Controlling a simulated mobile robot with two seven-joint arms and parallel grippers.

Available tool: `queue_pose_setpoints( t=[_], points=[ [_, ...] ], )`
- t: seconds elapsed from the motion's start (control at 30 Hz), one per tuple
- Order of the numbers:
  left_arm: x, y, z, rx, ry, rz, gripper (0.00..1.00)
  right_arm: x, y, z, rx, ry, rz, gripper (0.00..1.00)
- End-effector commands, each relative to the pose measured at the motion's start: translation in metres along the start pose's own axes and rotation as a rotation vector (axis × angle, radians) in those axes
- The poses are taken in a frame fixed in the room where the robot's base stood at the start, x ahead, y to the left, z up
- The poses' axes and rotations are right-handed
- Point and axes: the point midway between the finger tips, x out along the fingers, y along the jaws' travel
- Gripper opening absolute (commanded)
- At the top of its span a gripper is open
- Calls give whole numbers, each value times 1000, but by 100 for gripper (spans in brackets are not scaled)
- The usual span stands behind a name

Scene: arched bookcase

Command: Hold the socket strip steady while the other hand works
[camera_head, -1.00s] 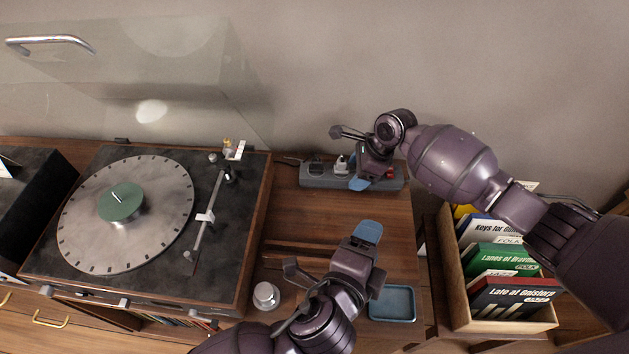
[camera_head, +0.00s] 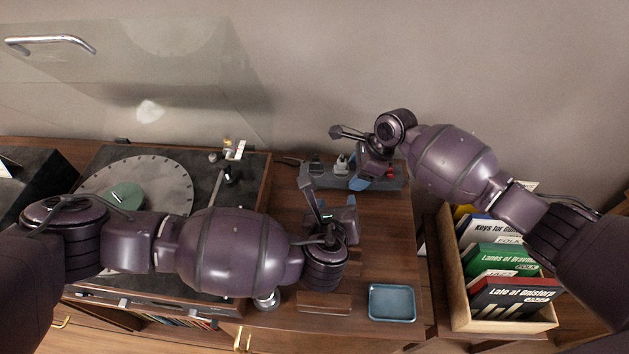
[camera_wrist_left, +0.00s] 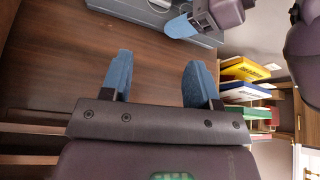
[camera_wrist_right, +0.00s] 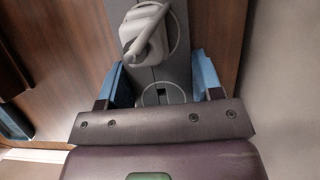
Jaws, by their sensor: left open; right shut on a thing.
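The grey socket strip (camera_head: 312,181) lies at the back of the wooden cabinet top by the wall, with a white plug (camera_head: 341,164) in it and a red switch near its right end. My right gripper (camera_head: 364,176) is shut across the strip; the right wrist view shows the strip (camera_wrist_right: 172,70) between the blue fingers (camera_wrist_right: 162,84), with the plug (camera_wrist_right: 148,32) beyond them. My left gripper (camera_head: 345,208) is just in front of the strip, partly hidden by its own wrist. In the left wrist view its fingers (camera_wrist_left: 157,80) are apart and empty over bare wood, with the strip (camera_wrist_left: 140,12) ahead.
A turntable (camera_head: 150,175) stands at left, partly covered by my left arm. A blue tray (camera_head: 391,303) sits at the cabinet's front right. A metal knob-like item (camera_head: 267,299) is below my left arm. A record crate (camera_head: 449,290) stands at right.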

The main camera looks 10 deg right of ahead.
Motion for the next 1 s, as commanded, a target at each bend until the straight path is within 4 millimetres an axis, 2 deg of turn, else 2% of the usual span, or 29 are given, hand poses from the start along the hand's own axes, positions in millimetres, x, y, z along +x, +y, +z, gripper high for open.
queue_pose_setpoints(
  t=[0.1,0.3,0.57,1.0],
  points=[
    [13,17,21,120,-46,60,55,0,0,0,0,1,0,46],
    [24,35,43,236,-89,128,55,1,0,0,0,1,0,46],
    [38,41,49,263,-98,144,55,1,0,0,0,0,0,46],
    [98,48,56,261,-99,143,55,0,0,0,0,0,0,46]
  ],
)
